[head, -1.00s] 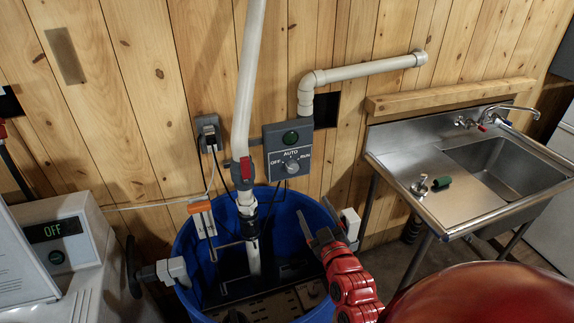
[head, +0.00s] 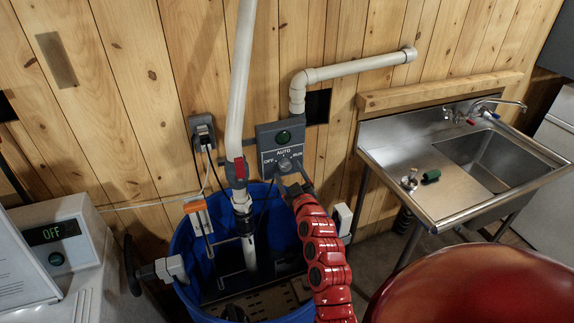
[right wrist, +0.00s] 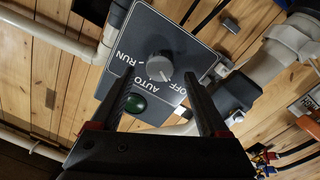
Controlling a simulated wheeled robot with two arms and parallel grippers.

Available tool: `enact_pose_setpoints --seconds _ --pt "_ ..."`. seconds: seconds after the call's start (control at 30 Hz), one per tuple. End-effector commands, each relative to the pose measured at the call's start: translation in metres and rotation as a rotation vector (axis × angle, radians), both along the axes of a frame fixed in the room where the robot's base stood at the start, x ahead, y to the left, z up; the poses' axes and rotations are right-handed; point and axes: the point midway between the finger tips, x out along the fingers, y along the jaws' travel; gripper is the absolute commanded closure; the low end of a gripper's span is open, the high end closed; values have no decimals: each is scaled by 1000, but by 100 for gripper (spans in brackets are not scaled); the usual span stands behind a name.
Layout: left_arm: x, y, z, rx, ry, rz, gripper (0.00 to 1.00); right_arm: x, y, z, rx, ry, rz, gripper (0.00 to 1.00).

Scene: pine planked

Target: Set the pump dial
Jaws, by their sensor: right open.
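The pump dial (head: 285,164) is a round grey knob on a dark grey control box (head: 265,142) on the plank wall. I cannot tell clearly where the knob points. My right gripper (head: 291,181) is just below and in front of the dial, partly covering the box's lower part. In the right wrist view, the open fingers (right wrist: 160,76) straddle the line to the knob (right wrist: 159,65), with nothing between them; contact is not visible. My left gripper is out of view.
A blue barrel (head: 185,240) with a white pipe (head: 240,80) stands below the box. An outlet (head: 202,130) with cords is to the left. A steel sink (head: 450,185) is at right, and a white machine reading OFF (head: 65,235) at left.

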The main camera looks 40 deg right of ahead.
Motion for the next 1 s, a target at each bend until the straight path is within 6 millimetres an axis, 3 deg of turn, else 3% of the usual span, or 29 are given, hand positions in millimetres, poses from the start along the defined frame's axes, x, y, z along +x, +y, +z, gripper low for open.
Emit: enact_pose_setpoints --seconds 0.2,0.57,0.67,1.0 --pt "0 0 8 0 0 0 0 18 -5 1 0 0 0 22" --pt "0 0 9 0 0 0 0 22 -7 -1 0 1 0 22" --pt "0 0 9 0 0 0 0 22 -7 -1 1 2 -1 36" --pt "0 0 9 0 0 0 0 22 -7 -1 1 1 -1 97"
